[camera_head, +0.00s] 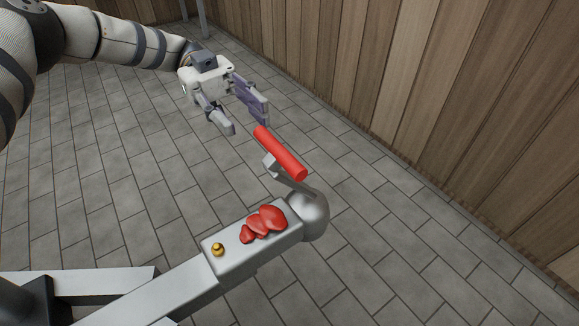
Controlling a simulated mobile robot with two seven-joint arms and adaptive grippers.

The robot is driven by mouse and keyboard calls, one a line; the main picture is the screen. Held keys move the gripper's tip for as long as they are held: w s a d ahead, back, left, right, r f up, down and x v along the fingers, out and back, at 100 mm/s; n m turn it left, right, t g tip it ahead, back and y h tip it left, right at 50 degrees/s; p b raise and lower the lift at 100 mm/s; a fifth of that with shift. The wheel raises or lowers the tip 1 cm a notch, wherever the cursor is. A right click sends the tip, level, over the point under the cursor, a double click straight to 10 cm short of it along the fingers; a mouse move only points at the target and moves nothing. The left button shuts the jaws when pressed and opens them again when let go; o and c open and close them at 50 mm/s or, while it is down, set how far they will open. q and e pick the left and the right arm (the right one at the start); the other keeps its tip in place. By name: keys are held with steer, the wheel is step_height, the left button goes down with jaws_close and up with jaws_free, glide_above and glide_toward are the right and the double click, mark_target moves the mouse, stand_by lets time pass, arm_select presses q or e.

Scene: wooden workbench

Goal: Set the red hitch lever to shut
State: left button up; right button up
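The red hitch lever (281,154) is a red cylinder on a grey arm that rises at a tilt from the rounded front end of the grey metal hitch (183,292). It stands raised clear of the hitch body. My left gripper (245,119) is just beyond the far end of the lever, up and left of it in the head view. Its two fingers are spread apart with nothing between them. I cannot tell whether a finger touches the lever. My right gripper is out of view.
Rounded red pieces (265,221) and a small gold knob (218,249) sit on top of the hitch. A wooden plank wall (440,90) runs along the right. The grey tiled floor (130,190) around the hitch is clear.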

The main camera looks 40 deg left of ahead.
arm_select(q)
steer(key=p, duration=0.2)
glide_toward(306, 182)
steer(key=x, duration=0.5)
steer(key=shift+d, duration=0.1)
jaws_close()
